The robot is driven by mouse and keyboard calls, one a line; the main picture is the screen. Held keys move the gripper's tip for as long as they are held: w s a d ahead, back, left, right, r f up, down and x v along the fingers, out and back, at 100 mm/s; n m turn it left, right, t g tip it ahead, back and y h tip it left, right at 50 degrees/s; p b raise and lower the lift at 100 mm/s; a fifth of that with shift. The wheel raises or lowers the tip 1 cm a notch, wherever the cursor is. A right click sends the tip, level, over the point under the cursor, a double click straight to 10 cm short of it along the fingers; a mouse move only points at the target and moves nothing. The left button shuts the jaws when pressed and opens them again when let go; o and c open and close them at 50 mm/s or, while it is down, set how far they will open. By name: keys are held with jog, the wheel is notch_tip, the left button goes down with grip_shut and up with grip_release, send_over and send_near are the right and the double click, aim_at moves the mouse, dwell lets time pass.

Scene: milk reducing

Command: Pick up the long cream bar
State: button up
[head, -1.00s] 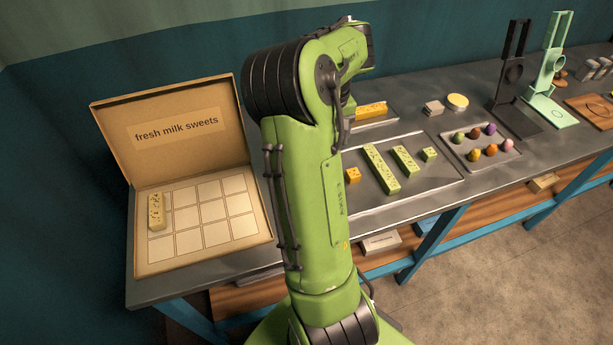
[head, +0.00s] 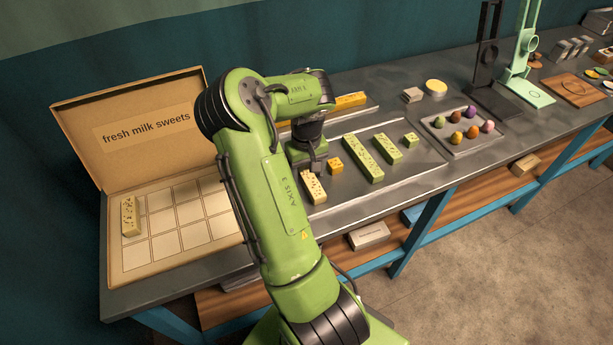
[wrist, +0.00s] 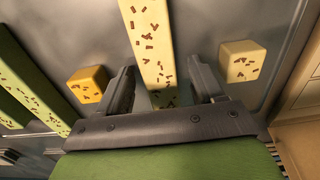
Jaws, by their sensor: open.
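The long cream bar (wrist: 150,45) with brown flecks lies on the metal tray. In the wrist view it runs up the picture between the two jaw fingers of my gripper (wrist: 160,74). The jaws are open, with a gap on each side of the bar. I cannot tell how far above the tray the fingertips are. In the head view my gripper (head: 309,166) is over the tray, above the cream bar (head: 314,190), and hides its far part.
An orange cube (wrist: 88,84) is left of the bar and a cream cube (wrist: 242,61) is right of it. Green bars (head: 363,160) lie farther right on the tray. An open sweets box (head: 117,262) at left holds one cream bar (head: 130,216).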

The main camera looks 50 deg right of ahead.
aim_at(306, 172)
grip_shut()
notch_tip(306, 172, up, 10)
jog(key=p, duration=0.2)
jog(key=shift+p, duration=0.35)
